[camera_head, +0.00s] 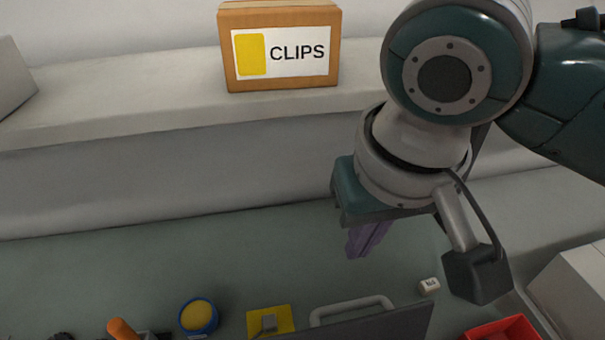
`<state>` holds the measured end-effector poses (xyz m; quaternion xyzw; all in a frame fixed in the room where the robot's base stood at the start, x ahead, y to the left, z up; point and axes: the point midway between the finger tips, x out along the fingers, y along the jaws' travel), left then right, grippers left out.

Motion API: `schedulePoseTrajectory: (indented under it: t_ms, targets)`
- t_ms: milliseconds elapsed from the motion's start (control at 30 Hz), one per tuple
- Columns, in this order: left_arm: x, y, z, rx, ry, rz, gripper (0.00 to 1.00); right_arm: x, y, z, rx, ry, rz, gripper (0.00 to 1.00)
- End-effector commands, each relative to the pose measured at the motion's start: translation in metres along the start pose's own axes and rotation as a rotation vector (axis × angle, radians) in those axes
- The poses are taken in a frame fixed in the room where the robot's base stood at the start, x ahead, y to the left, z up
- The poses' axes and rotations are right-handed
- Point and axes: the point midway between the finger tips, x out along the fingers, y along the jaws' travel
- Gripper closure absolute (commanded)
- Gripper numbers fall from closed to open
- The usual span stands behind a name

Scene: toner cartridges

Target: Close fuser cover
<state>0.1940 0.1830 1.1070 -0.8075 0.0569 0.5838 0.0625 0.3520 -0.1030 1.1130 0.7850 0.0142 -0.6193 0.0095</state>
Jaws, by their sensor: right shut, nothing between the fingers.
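A dark grey panel (385,326) shows at the bottom edge, cut off by the frame. It looks like the fuser cover, but I cannot tell for sure. A light grey handle (350,304) shows along its upper left edge. My right gripper (362,252) has purple fingers that are shut with nothing between them. It points down above and behind the panel and appears apart from it. Anything in front of the panel is out of frame. My left gripper is not in view.
A CLIPS box (281,47) stands on the grey ledge (120,105). Along the bottom are a blue round tin (198,316), a yellow pad (268,320), an orange-handled tool (122,329), a small white block (429,285) and a red bin (502,328).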

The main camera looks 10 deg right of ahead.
Motion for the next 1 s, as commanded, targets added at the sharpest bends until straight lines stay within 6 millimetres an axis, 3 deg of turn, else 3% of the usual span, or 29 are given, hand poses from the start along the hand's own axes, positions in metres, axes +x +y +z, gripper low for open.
schedulePoseTrajectory:
  t_ms: [267, 700, 800, 1000]
  targets:
    - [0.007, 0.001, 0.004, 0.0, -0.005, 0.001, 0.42, 0.025, 0.004, -0.002, 0.016, -0.003, 0.017, 1.0]
    - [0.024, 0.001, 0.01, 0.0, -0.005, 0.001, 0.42, 0.107, 0.005, -0.003, 0.013, 0.0, 0.015, 1.0]
    - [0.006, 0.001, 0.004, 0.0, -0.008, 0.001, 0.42, 0.09, 0.005, 0.007, 0.01, 0.001, 0.015, 1.0]
    - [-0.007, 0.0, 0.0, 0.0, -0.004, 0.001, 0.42, 0.079, 0.004, 0.023, 0.011, 0.001, 0.013, 1.0]
